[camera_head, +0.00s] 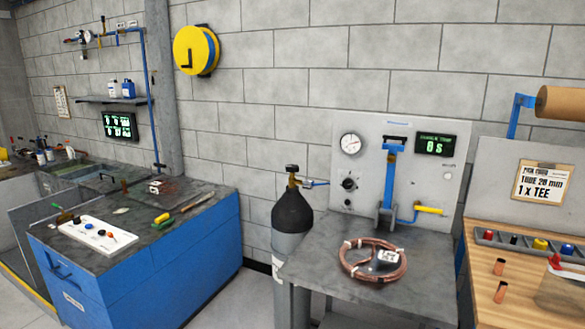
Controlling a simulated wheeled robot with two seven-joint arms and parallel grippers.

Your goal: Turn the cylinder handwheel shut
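The gas cylinder (291,212) stands upright on the floor, between the blue workbench and the grey test bench. It has a black shoulder and a grey body. Its small dark handwheel (292,168) sits on top of a brass valve. A blue fitting (316,183) leads right from the valve toward the test panel. I cannot tell from the picture how far the handwheel is turned. Neither of my grippers shows in the head view.
The grey test bench (317,274) holds a copper tube coil (345,262) right of the cylinder. Its upright panel (372,150) carries a gauge, a blue lever and a display reading "0 s". A blue workbench (190,268) with tools stands left. Floor between them is clear.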

